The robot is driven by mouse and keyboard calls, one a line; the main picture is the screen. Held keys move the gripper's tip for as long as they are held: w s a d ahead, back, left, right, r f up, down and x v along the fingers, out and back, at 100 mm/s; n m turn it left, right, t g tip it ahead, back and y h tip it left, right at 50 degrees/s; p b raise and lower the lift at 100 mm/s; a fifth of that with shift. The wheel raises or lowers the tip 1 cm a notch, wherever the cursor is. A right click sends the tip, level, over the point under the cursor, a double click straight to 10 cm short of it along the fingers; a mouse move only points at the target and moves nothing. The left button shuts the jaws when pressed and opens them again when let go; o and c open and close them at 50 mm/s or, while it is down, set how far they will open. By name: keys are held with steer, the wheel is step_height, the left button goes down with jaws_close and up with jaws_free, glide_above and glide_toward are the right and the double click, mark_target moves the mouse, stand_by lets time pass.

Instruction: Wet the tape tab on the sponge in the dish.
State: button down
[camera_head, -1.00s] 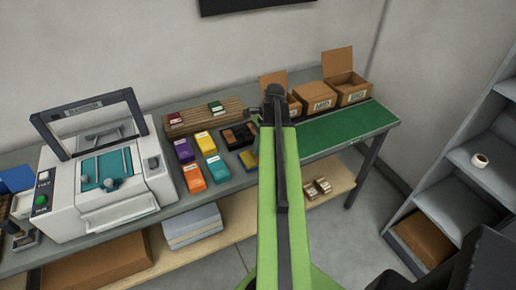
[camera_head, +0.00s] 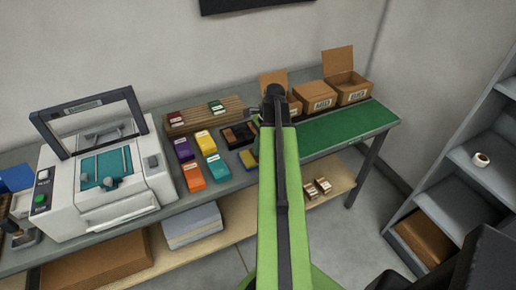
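A small yellow block (camera_head: 248,158), which looks like the sponge, shows on the bench just left of my green arm. Its right part is hidden behind the arm, and a dish around it cannot be made out clearly. I see no tape tab. My gripper (camera_head: 268,102) is the dark end of the arm, over the back of the bench near the cardboard boxes. Its fingers face away and are too small and hidden to tell open or shut, or whether they hold anything.
A white machine (camera_head: 100,185) with a raised frame stands at left. Coloured boxes (camera_head: 205,142) and a dark tray (camera_head: 238,135) lie mid-bench. Cardboard boxes (camera_head: 316,97) stand behind a clear green mat (camera_head: 350,128). A tape roll (camera_head: 481,159) sits on the right shelf.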

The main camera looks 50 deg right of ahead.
stand_by(0.4)
step_height(320, 180, up, 7)
steer(key=p, duration=0.7)
stand_by(0.6)
